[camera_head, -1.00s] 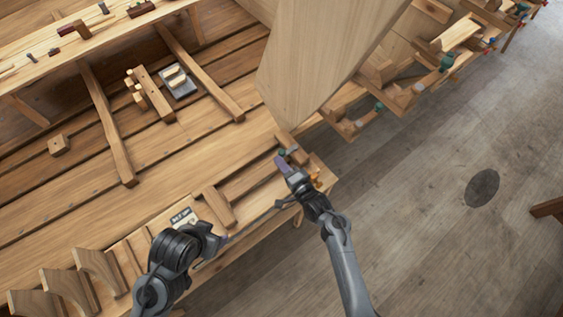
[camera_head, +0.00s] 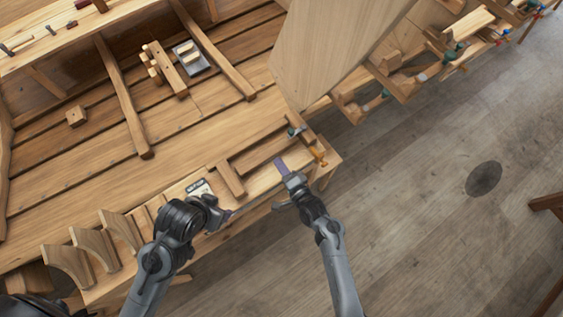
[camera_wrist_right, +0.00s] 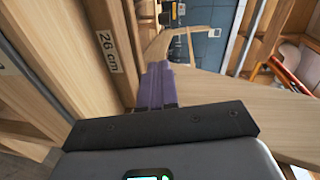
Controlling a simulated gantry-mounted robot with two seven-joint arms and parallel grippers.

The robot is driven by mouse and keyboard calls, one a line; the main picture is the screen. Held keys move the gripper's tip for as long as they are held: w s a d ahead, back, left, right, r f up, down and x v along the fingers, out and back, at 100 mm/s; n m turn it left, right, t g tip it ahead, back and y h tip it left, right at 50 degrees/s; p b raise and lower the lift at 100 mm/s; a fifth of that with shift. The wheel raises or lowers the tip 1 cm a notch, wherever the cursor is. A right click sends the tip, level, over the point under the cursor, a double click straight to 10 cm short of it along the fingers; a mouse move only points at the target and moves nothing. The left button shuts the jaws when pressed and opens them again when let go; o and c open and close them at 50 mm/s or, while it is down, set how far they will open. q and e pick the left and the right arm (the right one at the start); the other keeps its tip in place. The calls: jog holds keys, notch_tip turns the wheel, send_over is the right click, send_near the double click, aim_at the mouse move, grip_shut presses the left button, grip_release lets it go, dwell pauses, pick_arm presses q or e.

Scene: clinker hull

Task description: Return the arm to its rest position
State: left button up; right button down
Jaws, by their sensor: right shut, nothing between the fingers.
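My right gripper (camera_head: 281,165) has purple fingers and appears over the near edge of the wooden bench, close to its right corner. Its fingers are shut together with nothing between them; they also show in the right wrist view (camera_wrist_right: 158,88). My left gripper (camera_head: 218,217) is dark and appears at the bench's near edge, left of the right one. Its fingers are too small and dark to read.
The clinker planking (camera_head: 185,125) carries wooden ribs and a small grey tray (camera_head: 204,65). An orange clamp (camera_head: 318,155) sits at the bench corner. A large pale board (camera_head: 335,45) rises behind it. Curved wooden pieces (camera_head: 92,245) stand lower left.

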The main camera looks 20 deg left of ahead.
jog(key=s+d+f+h, duration=0.3)
jog(key=s+d+f, duration=0.2)
jog(key=s+d, duration=0.4)
jog(key=s+d+r+n+g+h, duration=0.4)
jog(key=s+d+r, duration=0.2)
jog(key=d, duration=0.5)
jog(key=s+d+r+n+g+h, duration=0.4)
jog(key=s+d+r+n, duration=0.1)
jog(key=d+r, duration=0.5)
jog(key=shift+s+d+r+h, duration=0.3)
jog(key=shift+s+d+h, duration=0.1)
jog(key=shift+d, duration=0.15)
